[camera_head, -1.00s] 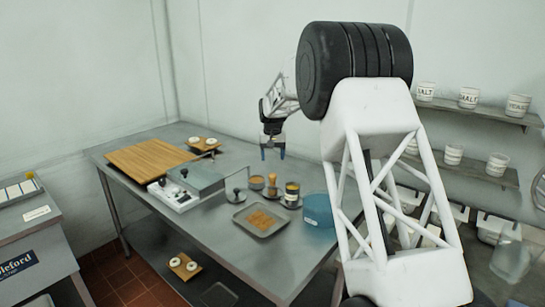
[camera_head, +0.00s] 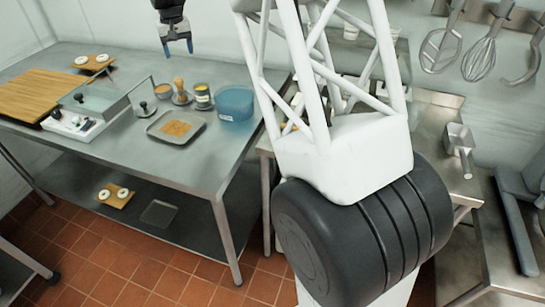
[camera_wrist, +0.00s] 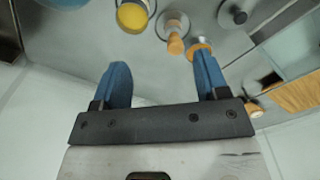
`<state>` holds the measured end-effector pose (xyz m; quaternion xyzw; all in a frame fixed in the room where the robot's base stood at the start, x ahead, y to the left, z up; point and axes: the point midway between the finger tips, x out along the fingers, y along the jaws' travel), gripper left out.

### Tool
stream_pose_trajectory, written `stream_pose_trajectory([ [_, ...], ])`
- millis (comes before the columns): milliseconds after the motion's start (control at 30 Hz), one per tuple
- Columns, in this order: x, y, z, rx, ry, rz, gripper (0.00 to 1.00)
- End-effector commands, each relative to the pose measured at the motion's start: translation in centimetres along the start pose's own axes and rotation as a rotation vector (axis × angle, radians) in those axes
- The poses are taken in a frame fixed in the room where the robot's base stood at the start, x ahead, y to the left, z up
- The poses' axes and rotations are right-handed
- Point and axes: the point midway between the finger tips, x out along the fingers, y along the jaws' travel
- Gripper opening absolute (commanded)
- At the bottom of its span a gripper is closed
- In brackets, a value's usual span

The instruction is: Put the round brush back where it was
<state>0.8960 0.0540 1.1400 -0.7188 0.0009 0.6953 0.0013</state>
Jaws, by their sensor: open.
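What looks like the round brush (camera_head: 179,86), with a wooden handle, stands upright on a round grey base on the steel table (camera_head: 150,165). It also shows in the wrist view (camera_wrist: 175,42), beyond my fingers. My gripper (camera_head: 178,49) is open and empty, raised above and behind the brush, and not touching it. In the wrist view its two blue fingers (camera_wrist: 160,75) are spread apart with nothing between them. I cannot tell the brush's bristles from its base.
A yellow-topped jar (camera_head: 202,96) and a blue bowl (camera_head: 234,104) stand right of the brush. A small tan-topped cup (camera_head: 163,91) and a black-knobbed round press (camera_head: 145,109) stand left. A tray (camera_head: 160,138) lies in front.

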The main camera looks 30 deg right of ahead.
Motion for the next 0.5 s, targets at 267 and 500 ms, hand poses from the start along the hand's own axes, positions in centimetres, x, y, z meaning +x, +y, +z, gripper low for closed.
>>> stream_pose_trajectory([
  [267,-4.1,1.3,7.8,0.002,0.03,0.0,0.68],
  [500,-6.4,2.3,14.7,0.004,0.053,0.0,0.68],
])
